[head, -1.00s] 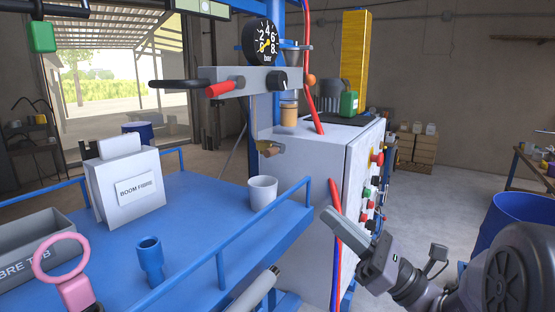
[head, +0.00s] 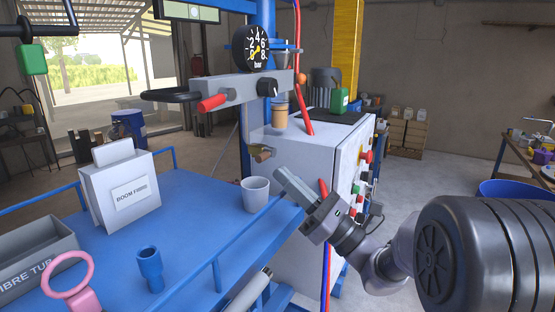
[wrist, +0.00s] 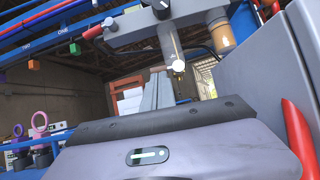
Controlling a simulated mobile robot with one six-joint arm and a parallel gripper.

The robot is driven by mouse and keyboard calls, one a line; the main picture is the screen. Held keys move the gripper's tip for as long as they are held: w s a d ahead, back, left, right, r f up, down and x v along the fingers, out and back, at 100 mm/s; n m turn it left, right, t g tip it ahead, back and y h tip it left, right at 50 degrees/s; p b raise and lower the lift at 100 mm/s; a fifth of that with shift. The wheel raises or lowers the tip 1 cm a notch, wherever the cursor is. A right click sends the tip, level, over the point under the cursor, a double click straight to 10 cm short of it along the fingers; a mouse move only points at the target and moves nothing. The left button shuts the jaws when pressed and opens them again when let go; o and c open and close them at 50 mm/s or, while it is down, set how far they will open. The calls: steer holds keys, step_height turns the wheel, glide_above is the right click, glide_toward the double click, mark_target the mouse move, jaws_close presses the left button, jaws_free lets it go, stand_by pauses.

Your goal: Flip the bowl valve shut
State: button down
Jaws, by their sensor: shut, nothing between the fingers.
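A small brass valve fitting (head: 263,153) hangs at the lower end of the grey bracket under the pressure gauge; I cannot tell whether it is the bowl valve or how it is set. In the wrist view a fitting with a brass tip (wrist: 178,64) hangs just beyond my fingers. An amber bowl (head: 280,116) sits beside the bracket, and it also shows in the wrist view (wrist: 219,30). My gripper (head: 281,177) is shut and empty, below and right of the brass fitting and apart from it. Its fingers (wrist: 158,94) point towards the fitting in the wrist view.
A red-handled lever (head: 214,102) and a black knob (head: 267,88) are on the grey bar. A white cup (head: 255,193) stands on the blue table (head: 190,225) left of my gripper. The grey cabinet (head: 320,160) stands behind my gripper.

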mark_target(265, 156)
steer(key=shift+x, duration=1.4)
steer(key=shift+f, duration=0.1)
